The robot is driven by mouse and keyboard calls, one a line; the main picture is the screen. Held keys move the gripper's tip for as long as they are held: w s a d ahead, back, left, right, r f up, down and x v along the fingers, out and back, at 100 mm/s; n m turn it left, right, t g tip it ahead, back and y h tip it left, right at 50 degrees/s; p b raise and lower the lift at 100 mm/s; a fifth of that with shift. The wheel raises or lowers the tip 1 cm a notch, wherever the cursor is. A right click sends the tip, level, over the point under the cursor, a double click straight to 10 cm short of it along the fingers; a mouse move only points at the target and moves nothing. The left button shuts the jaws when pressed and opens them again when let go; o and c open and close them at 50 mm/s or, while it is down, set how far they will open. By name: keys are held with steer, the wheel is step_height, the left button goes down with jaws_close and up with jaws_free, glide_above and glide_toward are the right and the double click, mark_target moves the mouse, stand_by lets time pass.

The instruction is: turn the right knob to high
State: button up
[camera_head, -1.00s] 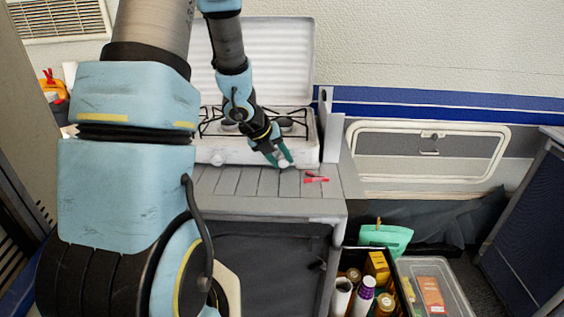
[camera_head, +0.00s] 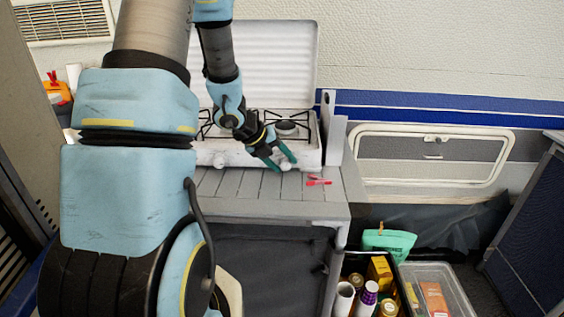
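The white camp stove (camera_head: 306,155) stands on the slatted grey counter with its ribbed lid (camera_head: 285,60) raised. The left knob (camera_head: 219,161) shows on its front face. The right knob (camera_head: 287,166) is a small pale round shape low on the front, partly hidden by the gripper. My gripper (camera_head: 284,164) is in front of the stove with its teal fingers spread, at the right knob. I cannot tell whether either finger touches the knob, or which setting it is at.
A red lighter-like item (camera_head: 318,182) lies on the counter (camera_head: 240,184) to the right of the gripper. The stove has black burner grates (camera_head: 287,120). A black crate of bottles and jars and a clear bin (camera_head: 459,290) stand low at the right.

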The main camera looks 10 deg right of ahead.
steer(key=shift+o, duration=0.8)
steer(key=p+v, duration=0.1)
steer(key=v, duration=0.9)
steer(key=shift+r+p, duration=0.3)
steer(key=shift+r, duration=0.05)
steer(key=shift+a, duration=0.2)
